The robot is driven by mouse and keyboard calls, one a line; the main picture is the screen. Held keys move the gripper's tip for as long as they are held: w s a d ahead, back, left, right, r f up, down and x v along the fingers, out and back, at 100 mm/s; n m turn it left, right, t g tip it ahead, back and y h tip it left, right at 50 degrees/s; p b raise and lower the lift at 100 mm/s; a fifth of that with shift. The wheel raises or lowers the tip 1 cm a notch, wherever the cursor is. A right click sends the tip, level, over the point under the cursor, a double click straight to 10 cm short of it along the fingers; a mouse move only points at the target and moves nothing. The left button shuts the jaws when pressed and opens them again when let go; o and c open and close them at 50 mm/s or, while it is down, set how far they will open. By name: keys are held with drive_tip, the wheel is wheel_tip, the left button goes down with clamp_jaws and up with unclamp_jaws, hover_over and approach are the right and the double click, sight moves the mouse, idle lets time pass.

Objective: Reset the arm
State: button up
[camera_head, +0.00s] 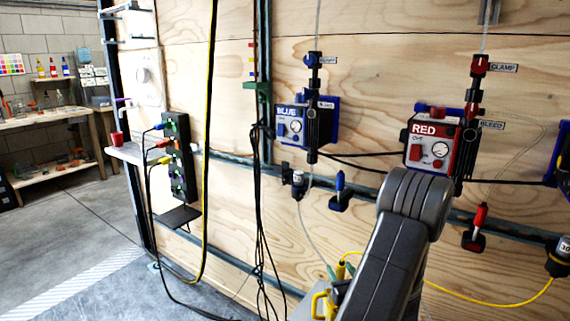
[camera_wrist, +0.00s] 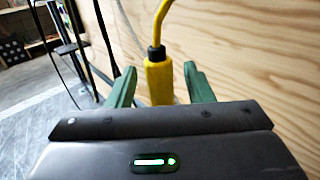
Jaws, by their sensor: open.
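My gripper (camera_wrist: 160,72) shows in the wrist view with its two green fingers apart. A yellow plug (camera_wrist: 158,82) with a black collar and a yellow cable going up from it stands upright between the fingers. A gap shows between the plug and each finger, so they look apart from it. In the head view my grey arm reaches down at the lower middle right. The lower end of the plug is hidden behind the gripper body.
The plywood wall (camera_head: 370,80) carries a blue unit (camera_head: 292,126) and a red unit (camera_head: 428,146) with clamps and hoses. A black power strip (camera_head: 180,158) hangs at the left among dangling cables. Clear floor (camera_head: 60,235) lies at the left, before a workbench (camera_head: 45,120).

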drive_tip(key=p+v, duration=0.1)
drive_tip(key=v, duration=1.3)
drive_tip(key=b+x, duration=0.1)
drive_tip(key=x, duration=1.3)
drive_tip(key=shift+w+a+f, duration=0.1)
drive_tip(key=shift+w, duration=0.1)
drive_tip(key=r+p, duration=0.4)
drive_tip(key=r, duration=0.1)
drive_tip(key=r+p, duration=0.4)
drive_tip(key=p, duration=0.1)
drive_tip(key=shift+s+r, duration=0.2)
drive_tip(key=shift+r, duration=0.2)
